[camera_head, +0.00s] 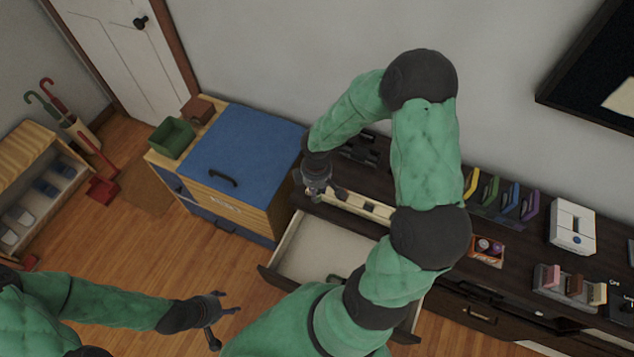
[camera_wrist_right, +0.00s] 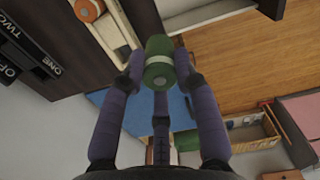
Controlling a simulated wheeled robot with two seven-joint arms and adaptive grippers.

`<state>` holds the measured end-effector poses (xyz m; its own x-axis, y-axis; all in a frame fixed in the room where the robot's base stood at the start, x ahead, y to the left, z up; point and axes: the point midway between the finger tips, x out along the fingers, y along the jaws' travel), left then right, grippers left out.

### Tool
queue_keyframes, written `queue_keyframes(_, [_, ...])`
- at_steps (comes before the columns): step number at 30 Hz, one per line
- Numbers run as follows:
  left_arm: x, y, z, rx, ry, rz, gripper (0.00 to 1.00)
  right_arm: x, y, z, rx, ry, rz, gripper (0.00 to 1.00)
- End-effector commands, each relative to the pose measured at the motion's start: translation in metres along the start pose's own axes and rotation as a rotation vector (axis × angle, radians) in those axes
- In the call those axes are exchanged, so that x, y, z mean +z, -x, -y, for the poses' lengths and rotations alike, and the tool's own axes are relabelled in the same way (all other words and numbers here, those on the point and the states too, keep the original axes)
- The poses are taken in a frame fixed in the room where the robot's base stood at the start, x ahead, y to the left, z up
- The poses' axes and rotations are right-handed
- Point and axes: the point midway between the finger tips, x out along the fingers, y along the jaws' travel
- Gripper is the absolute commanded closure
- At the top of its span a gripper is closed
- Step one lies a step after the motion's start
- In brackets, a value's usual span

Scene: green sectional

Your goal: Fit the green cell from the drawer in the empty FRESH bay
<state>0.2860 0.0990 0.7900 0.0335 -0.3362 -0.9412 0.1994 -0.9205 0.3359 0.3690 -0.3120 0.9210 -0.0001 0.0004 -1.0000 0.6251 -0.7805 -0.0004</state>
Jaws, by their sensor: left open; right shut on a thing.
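My right gripper (camera_head: 318,188) is shut on the green cell (camera_wrist_right: 159,47), a green cylinder with a pale band seen between the fingertips (camera_wrist_right: 159,70) in the right wrist view. In the head view the gripper is above the left end of a pale wooden tray (camera_head: 352,205) on the dark cabinet, and the cell is hard to make out. The tray (camera_wrist_right: 108,32) holds an orange-ended cell (camera_wrist_right: 88,9). The drawer (camera_head: 318,247) is open, with a small dark green item (camera_head: 336,278) inside. My left gripper (camera_head: 217,312) is open and empty above the floor.
A blue-topped chest (camera_head: 240,155) with a green bin (camera_head: 171,137) stands left of the cabinet. Colored upright holders (camera_head: 500,197), a white device (camera_head: 572,228) and small blocks (camera_head: 575,285) are on the cabinet's right.

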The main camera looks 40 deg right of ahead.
Motion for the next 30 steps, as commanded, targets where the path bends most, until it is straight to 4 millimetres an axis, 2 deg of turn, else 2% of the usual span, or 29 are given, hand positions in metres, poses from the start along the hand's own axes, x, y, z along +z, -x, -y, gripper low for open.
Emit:
queue_keyframes(7, [0.0,-0.001,0.0,0.0,0.0,0.0,0.41,-0.009,-0.023,-0.048,-0.001,-0.004,0.002,1.0])
queue_keyframes(15, [0.0,-0.008,0.003,0.0,0.0,0.0,0.41,-0.017,-0.064,-0.08,-0.001,-0.002,0.001,1.0])
queue_keyframes(25, [-0.001,-0.01,0.003,0.0,0.0,0.0,0.41,-0.019,-0.08,-0.094,0.0,-0.002,0.001,1.0])
queue_keyframes(30, [-0.001,-0.015,0.005,0.0,0.0,-0.001,0.41,-0.019,-0.104,-0.094,-0.002,0.0,0.002,1.0])
